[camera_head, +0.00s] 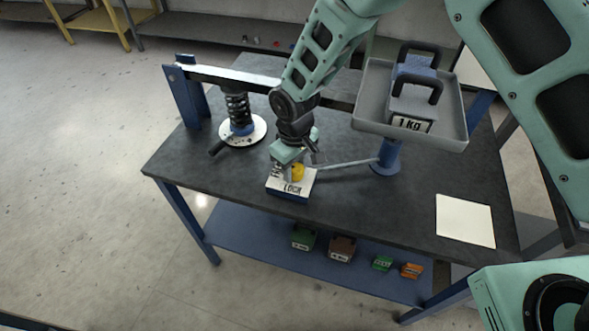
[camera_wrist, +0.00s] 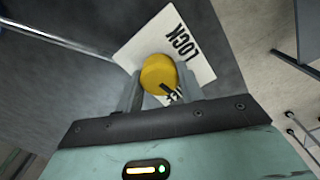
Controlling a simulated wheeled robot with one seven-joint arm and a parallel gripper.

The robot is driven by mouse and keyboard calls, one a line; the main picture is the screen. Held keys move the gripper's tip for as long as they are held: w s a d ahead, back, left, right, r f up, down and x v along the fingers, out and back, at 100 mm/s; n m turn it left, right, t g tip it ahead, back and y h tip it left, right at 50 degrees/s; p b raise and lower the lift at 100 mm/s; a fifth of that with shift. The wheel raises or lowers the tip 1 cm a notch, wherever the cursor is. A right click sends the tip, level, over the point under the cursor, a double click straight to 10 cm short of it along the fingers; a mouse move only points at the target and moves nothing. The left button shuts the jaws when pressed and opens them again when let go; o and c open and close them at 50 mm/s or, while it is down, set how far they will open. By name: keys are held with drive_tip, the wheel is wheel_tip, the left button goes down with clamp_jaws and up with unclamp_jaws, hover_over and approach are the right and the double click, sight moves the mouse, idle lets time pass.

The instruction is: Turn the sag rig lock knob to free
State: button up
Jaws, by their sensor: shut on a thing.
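The lock knob (camera_wrist: 158,73) is a round yellow knob on a white plate marked LOCK (camera_wrist: 203,62). In the head view the knob (camera_head: 298,172) shows beside my gripper, on top of the small lock box (camera_head: 291,190) near the table's front edge. My gripper (camera_wrist: 161,92) is shut on the knob, with a finger on either side of it. A black pointer mark on the knob's near side points toward the lower right in the wrist view. The second label on the plate is mostly hidden by the knob and gripper.
The sag rig's beam (camera_head: 232,76) runs across the table behind my arm, above a black spring (camera_head: 238,107) on a white disc. A grey tray (camera_head: 368,118) with a 1 Kg weight (camera_head: 411,108) stands at right. A white sheet (camera_head: 465,220) lies on the dark table (camera_head: 400,215).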

sight(295, 167)
drive_tip(key=shift+m, duration=0.7)
drive_tip(key=shift+w+r, duration=0.1)
drive_tip(key=o, duration=1)
wheel_tip(295, 167, up, 17)
drive_tip(key=shift+r+b, duration=0.2)
drive_tip(key=shift+b, duration=1.05)
drive_tip(key=shift+y, duration=0.3)
drive_tip(key=s+d+r, duration=0.1)
drive_tip(key=s+d, duration=0.3)
drive_tip(key=s, duration=0.4)
drive_tip(key=s+d+r, duration=0.1)
drive_tip(key=s+d, duration=0.3)
drive_tip(key=s, duration=0.4)
drive_tip(key=s+d+r, duration=0.1)
drive_tip(key=s+d, duration=0.3)
drive_tip(key=s, duration=0.4)
drive_tip(key=shift+s+d+r, duration=0.15)
drive_tip(key=shift+s+r, duration=0.05)
drive_tip(key=shift+s, duration=0.05)
